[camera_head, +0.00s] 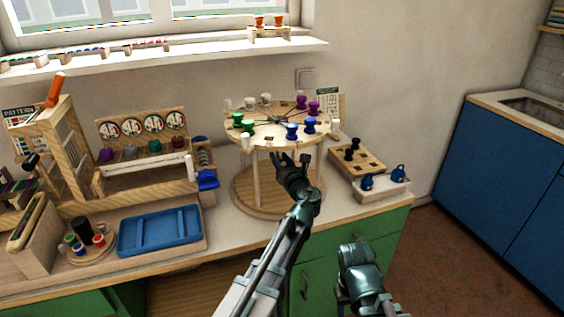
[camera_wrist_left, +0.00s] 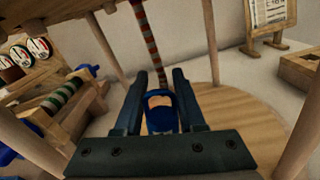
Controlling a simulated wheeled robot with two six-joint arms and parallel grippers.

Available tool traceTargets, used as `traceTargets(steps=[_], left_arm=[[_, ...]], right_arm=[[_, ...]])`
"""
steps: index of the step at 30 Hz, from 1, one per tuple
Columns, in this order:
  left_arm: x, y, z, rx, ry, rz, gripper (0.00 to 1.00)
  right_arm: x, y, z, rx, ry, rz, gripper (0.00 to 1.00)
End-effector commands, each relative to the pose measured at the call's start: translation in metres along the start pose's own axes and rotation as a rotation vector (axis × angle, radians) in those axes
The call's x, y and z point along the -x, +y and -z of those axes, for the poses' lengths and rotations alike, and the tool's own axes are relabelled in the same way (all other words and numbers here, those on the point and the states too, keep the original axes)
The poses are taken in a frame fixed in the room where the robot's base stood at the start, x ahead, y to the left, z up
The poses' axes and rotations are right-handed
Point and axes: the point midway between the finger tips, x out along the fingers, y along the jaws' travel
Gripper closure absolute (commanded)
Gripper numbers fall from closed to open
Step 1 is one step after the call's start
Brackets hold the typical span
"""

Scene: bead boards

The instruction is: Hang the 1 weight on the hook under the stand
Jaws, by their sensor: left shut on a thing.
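The stand is a round wooden top (camera_head: 270,136) on legs over a round base (camera_head: 252,200). My left gripper (camera_head: 290,160) reaches in between the legs, below the top. In the left wrist view, its fingers (camera_wrist_left: 160,85) are shut on a blue weight (camera_wrist_left: 160,122) with a tan patch. A striped red and grey hanging piece (camera_wrist_left: 145,40) comes down from under the top, just beyond the weight. Its lower end and the hook are not clear, and I cannot tell whether the weight touches it. My right arm (camera_head: 360,268) is low in front of the counter; its fingers are not clear.
The stand's legs (camera_wrist_left: 108,45) are close around the left gripper. Coloured pegs (camera_head: 292,130) stand on the top. To the right is a wooden block with black pieces (camera_head: 352,150) and blue pieces (camera_head: 398,172). A blue tray (camera_head: 160,230) lies to the left.

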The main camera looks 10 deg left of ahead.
Motion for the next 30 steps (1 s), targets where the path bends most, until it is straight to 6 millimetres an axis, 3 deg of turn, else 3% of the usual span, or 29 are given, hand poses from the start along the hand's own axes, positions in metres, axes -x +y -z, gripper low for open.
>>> traceTargets(steps=[18, 30], left_arm=[[-0.036, -0.001, 0.002, 0.0, 0.0, 0.0, 1.0], [-0.046, -0.002, 0.009, 0.0, 0.0, 0.0, 1.0]], right_arm=[[-0.002, 0.0, 0.0, 0.0, 0.0, 0.0, 0.5], [-0.009, -0.001, 0.001, 0.0, 0.0, 0.0, 0.5]])
